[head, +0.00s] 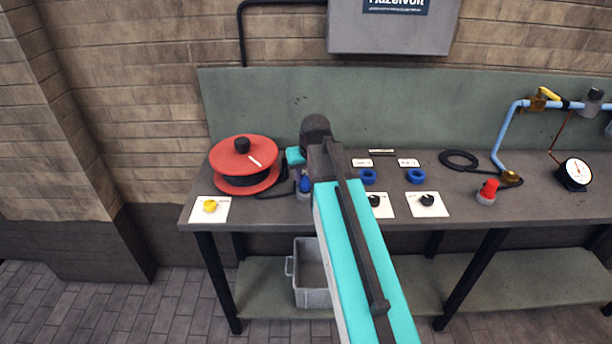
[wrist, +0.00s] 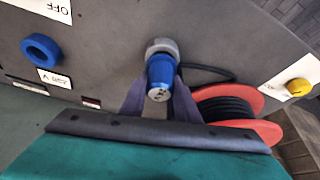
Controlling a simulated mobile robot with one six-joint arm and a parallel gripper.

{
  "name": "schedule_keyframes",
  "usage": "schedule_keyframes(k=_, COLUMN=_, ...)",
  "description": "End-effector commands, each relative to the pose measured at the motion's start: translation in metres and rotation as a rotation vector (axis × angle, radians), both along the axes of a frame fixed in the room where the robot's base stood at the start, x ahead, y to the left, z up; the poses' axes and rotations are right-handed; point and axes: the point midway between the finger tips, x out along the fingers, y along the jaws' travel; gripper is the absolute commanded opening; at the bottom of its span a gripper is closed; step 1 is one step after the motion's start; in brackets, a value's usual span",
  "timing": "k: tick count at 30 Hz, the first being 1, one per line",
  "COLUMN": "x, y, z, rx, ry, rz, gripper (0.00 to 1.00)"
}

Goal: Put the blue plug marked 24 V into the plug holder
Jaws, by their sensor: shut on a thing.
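A blue plug (wrist: 161,70) stands between the two fingers of my gripper (wrist: 160,84) in the wrist view. My gripper is shut on it. The plug has a grey collar at its far end and a pale near end with dark marks too small to read. In the head view the blue plug (head: 305,184) shows just below my gripper (head: 299,174), over the left part of the bench, right of the red reel. I cannot tell whether it touches the bench top. Two blue rings (head: 368,176) (head: 415,176) sit by small labels; I cannot tell if either is the plug holder.
A red cable reel (head: 240,157) stands close left of my gripper, its black cable beside the plug. A yellow knob (head: 210,206) and black knobs (head: 428,200) sit on white plates. A red plug-like piece (head: 488,190) and a gauge (head: 575,174) stand right. A grey bin (head: 312,298) is below.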

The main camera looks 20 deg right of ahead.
Motion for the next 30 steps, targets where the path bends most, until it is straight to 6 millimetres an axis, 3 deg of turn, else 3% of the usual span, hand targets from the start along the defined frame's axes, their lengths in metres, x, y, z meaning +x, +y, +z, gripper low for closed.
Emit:
schedule_keyframes(k=29, x=0.000, y=0.000, z=-0.016, rx=0.000, ry=-0.001, rz=0.000, gripper=0.03)
schedule_keyframes(k=30, x=0.000, y=0.000, z=-0.016, rx=0.000, ry=-0.002, rz=0.000, gripper=0.32)
